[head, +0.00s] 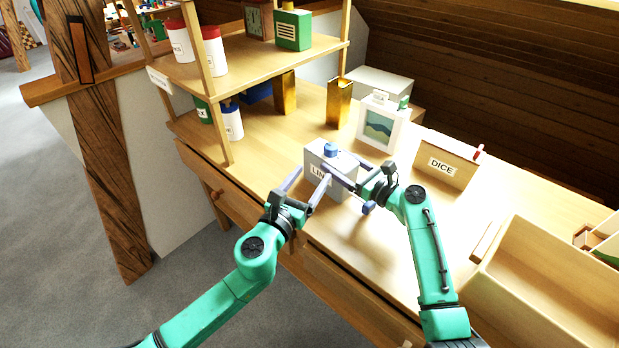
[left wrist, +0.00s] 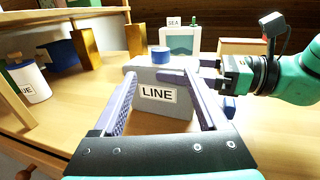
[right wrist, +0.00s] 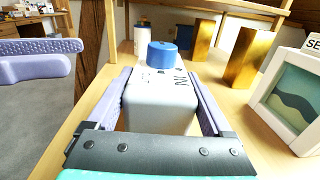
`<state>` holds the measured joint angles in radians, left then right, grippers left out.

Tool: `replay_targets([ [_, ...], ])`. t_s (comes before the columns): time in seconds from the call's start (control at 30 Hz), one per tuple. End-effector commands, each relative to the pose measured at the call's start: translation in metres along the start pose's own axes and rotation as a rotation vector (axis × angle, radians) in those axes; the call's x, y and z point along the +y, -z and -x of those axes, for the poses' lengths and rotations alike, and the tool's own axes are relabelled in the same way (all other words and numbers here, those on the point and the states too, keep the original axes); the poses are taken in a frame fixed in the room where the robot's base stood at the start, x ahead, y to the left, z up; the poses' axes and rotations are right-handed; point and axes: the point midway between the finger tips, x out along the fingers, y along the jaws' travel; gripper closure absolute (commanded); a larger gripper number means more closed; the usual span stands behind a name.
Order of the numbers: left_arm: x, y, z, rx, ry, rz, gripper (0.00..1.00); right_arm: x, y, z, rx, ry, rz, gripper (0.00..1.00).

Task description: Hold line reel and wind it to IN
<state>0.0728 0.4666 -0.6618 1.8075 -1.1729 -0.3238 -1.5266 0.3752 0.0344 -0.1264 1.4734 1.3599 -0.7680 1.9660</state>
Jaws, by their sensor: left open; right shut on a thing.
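The line reel (head: 316,158) is a grey box with a LINE label and a blue knob (head: 330,150) on top. It stands upright on the bench. In the right wrist view the reel (right wrist: 160,105) has dark lettering beside the blue knob (right wrist: 162,55); IN seems to be part of it. My right gripper (head: 345,172) is shut on the reel's body, a finger along each side. My left gripper (head: 308,174) is open in front of the labelled face. In the left wrist view its fingers frame the reel (left wrist: 150,112), with the knob (left wrist: 161,56) above and beyond them.
Gold holders (head: 338,102), a framed SEA picture (head: 381,127) and a DICE box (head: 445,163) stand behind and right. A shelf unit (head: 250,62) with bottles rises at the left. An open wooden box (head: 540,275) is at the right. Bare bench top (head: 385,240) lies in front.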

Motion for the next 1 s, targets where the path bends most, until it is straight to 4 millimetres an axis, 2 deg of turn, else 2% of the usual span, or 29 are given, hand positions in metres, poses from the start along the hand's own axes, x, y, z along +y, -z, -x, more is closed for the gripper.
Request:
replay_targets([
  [0.27, -0.001, -0.004, -0.008, 0.0, -0.002, 0.0, 0.25, 0.0, 0.001, 0.0, 0.002, 0.0, -0.001, 0.86],
  [0.37, -0.001, -0.006, -0.025, -0.002, -0.003, 0.0, 0.25, 0.0, 0.001, 0.0, 0.001, 0.0, -0.001, 0.86],
  [0.6, -0.001, -0.006, -0.087, -0.002, -0.004, 0.003, 0.25, 0.0, 0.001, 0.0, 0.001, 0.0, -0.001, 0.86],
  [0.7, 0.0, -0.007, -0.105, -0.004, -0.004, -0.002, 0.25, 0.0, 0.001, 0.0, 0.001, 0.0, -0.001, 0.86],
  [0.83, -0.001, -0.005, -0.118, -0.002, -0.002, -0.002, 0.25, 0.0, 0.001, 0.0, 0.001, 0.0, -0.001, 0.86],
  [1.0, -0.001, -0.004, -0.122, 0.002, -0.001, 0.001, 0.25, 0.0, 0.001, 0.0, 0.001, 0.0, -0.001, 0.86],
])
